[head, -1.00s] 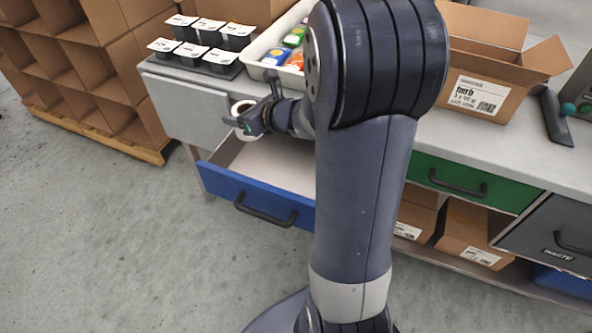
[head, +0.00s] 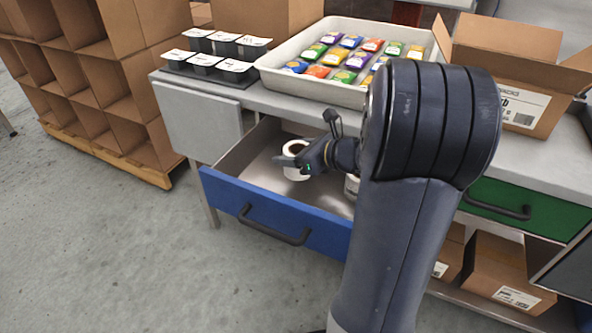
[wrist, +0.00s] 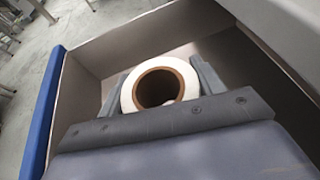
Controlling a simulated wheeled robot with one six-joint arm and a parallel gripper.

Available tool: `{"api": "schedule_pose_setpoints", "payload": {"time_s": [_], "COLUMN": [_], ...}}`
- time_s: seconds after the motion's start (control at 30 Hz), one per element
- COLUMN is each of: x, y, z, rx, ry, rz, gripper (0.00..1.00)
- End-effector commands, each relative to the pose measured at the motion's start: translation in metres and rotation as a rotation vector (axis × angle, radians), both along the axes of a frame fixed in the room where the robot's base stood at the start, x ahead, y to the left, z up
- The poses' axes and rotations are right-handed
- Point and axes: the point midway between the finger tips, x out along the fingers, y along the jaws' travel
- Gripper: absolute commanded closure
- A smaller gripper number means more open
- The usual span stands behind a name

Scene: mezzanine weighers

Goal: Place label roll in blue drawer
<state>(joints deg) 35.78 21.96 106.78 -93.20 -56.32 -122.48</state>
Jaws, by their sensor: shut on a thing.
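The label roll (head: 296,158) is white with a brown core. My gripper (head: 300,160) is shut on it, and in the wrist view the roll (wrist: 160,86) sits between the two fingers. The blue drawer (head: 275,217) is pulled open under the bench, with a dark handle on its front. The roll is over the drawer's inside, between the front and back walls; whether it touches the floor of the drawer I cannot tell. Another white round thing (head: 352,186) is in the drawer, partly hidden by my arm.
A tray of coloured packets (head: 345,62) and a rack of labelled dark cups (head: 215,58) stand on the bench above. An open carton (head: 520,95) is at the right. A green drawer (head: 510,205) is shut. Cardboard shelving (head: 100,90) stands at the left.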

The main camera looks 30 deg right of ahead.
Motion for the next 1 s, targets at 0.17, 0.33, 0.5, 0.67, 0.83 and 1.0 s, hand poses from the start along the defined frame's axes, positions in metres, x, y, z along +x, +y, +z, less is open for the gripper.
{"api": "schedule_pose_setpoints", "payload": {"time_s": [0.17,0.33,0.5,0.67,0.83,1.0], "x": [0.000,0.000,0.000,0.000,0.000,0.000], "y": [0.000,0.000,0.000,0.000,0.000,0.000], "z": [-0.017,-0.040,-0.040,-0.042,-0.043,-0.043], "rx": [0.001,0.001,-0.001,-0.001,-0.002,-0.001], "ry": [0.002,0.000,-0.002,-0.002,-0.001,-0.001], "rz": [-0.001,0.000,0.000,0.000,0.000,-0.001], "gripper": [0.63,0.63,0.63,0.63,0.31,0.18]}}
